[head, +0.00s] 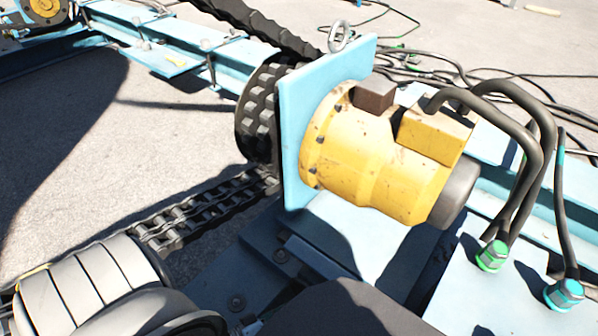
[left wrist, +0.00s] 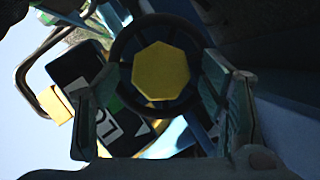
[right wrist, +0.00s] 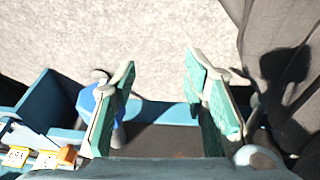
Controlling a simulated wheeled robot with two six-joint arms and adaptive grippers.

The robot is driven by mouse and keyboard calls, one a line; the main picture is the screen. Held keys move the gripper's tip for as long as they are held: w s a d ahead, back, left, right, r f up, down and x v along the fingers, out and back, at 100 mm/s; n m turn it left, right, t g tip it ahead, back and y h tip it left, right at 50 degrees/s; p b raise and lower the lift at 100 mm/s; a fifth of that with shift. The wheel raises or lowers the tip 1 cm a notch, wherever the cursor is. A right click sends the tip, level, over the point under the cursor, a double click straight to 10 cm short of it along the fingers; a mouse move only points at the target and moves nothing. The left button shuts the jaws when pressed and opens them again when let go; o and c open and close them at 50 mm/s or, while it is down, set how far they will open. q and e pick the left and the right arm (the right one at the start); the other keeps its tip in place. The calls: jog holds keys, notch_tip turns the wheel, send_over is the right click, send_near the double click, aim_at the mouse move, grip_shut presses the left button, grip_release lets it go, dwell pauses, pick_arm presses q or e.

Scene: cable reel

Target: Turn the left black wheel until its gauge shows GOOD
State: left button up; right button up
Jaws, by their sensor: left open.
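In the left wrist view a black wheel (left wrist: 124,48) with a yellow hexagonal hub (left wrist: 161,71) sits between the fingers of my left gripper (left wrist: 160,100). The fingers are open, one on each side of the wheel; I cannot tell whether they touch its rim. Behind the wheel is a dark gauge panel (left wrist: 75,72) with a green patch and large white lettering. The wheel covers part of it, so I cannot read the full word. My right gripper (right wrist: 160,68) is open and empty in the right wrist view. The head view shows neither gripper nor the wheel.
In the head view a yellow motor (head: 375,160) is fixed to a light blue plate (head: 295,120), with a black chain (head: 190,215) beside it. Thick hoses (head: 535,150) run at the right. The right wrist view shows a blue part (right wrist: 88,103) behind one finger and yellow labels (right wrist: 46,160).

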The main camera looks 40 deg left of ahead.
pick_arm(q)
jog(key=v, duration=0.9)
dwell(0.9)
